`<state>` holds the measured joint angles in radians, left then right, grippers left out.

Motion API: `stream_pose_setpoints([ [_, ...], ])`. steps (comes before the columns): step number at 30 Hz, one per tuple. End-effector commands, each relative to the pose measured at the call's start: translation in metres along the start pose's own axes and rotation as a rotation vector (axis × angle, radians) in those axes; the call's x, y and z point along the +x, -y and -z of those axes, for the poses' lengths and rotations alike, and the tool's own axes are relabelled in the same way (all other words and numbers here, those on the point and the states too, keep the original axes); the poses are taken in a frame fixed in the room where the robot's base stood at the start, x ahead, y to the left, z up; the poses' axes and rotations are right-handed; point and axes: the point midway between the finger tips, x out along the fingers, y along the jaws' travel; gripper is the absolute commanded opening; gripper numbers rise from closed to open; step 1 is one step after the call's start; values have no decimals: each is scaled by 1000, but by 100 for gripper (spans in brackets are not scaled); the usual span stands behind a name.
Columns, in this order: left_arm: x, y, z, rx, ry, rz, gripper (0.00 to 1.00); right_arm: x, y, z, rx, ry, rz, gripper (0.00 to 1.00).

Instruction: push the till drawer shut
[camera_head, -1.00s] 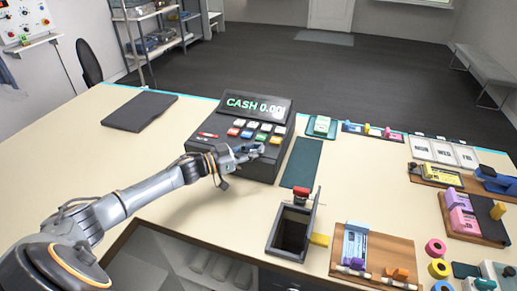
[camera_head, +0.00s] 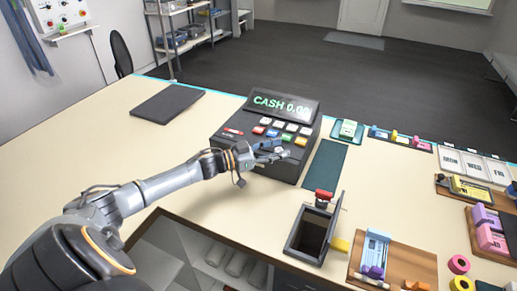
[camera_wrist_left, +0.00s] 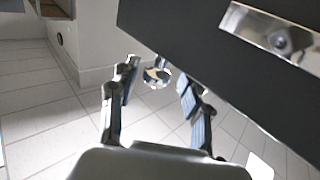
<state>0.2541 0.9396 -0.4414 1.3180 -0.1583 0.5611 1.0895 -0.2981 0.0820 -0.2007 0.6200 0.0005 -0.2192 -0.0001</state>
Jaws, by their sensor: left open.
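The dark till (camera_head: 235,145) stands on the counter, its display reading CASH 0.00 above coloured keys. My left gripper (camera_head: 273,152) is at the till's front, its open fingers near the front right keys. I cannot tell whether it touches the till. In the left wrist view the two fingers (camera_wrist_left: 163,90) are apart, with a dark panel (camera_wrist_left: 205,60) bearing a metal plate (camera_wrist_left: 275,42) beside them. A small shiny round thing (camera_wrist_left: 157,76) shows between the fingers. I cannot make out the till drawer or how far it stands out. My right gripper is not in view.
A dark green mat (camera_head: 325,163) lies right of the till. An open dark box (camera_head: 308,235) with a raised lid stands nearer. A wooden board (camera_head: 400,265) with coloured items is at the right. A dark pad (camera_head: 167,105) lies left; the counter between is clear.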

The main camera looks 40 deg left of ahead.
Motion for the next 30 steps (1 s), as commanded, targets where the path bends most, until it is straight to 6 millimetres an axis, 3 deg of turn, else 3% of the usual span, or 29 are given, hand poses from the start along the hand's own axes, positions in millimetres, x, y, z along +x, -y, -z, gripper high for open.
stream_pose_setpoints([
  [12,-75,2,-2,-1,6,4,48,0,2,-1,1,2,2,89],
  [18,-102,3,-1,-1,3,6,48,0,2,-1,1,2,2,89],
  [30,-117,4,0,1,-1,7,48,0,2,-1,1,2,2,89],
])
